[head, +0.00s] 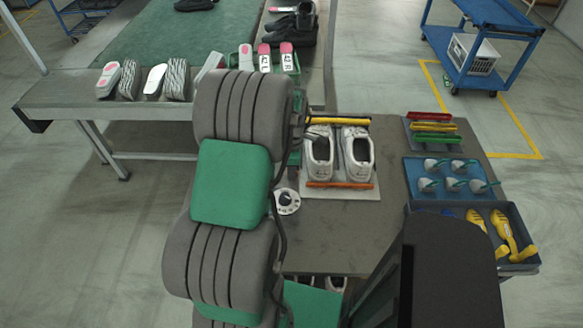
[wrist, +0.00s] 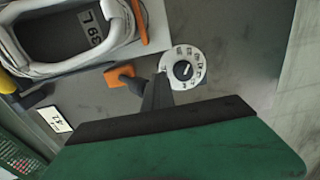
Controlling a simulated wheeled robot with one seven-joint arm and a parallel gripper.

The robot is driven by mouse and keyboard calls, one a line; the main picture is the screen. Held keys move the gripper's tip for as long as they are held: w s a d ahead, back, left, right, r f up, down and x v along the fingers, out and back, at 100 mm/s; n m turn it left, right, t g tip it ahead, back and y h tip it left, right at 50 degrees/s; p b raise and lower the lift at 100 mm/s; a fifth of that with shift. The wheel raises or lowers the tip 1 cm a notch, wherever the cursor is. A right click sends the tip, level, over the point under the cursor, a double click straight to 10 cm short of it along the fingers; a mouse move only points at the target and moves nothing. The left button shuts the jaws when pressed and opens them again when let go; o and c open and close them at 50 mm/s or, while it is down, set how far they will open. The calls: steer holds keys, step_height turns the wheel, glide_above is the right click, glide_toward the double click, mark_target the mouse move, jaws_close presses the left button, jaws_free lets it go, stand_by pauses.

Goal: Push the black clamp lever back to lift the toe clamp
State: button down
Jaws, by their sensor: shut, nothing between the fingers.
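Two white shoes (head: 338,155) sit on a light fixture plate (head: 369,190), with a yellow bar (head: 342,121) across the toes and an orange bar (head: 340,185) at the heels. In the wrist view, one shoe (wrist: 75,30) shows at the upper left. A dark part (wrist: 35,97) beside the yellow bar end there looks like the black clamp lever, but I cannot be sure.
A white dial (head: 287,201) lies on the table close to the gripper; it also shows in the wrist view (wrist: 183,70). Blue trays (head: 452,178) stand at the right. A shoe conveyor (head: 165,50) runs at the back left. The table front (head: 335,240) is bare.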

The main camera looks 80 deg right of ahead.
steer(key=shift+s+a+p, duration=0.1)
steer(key=shift+a+p, duration=0.2)
steer(key=shift+a, duration=0.35)
step_height(320, 180, up, 9)
steer(key=p, duration=0.6)
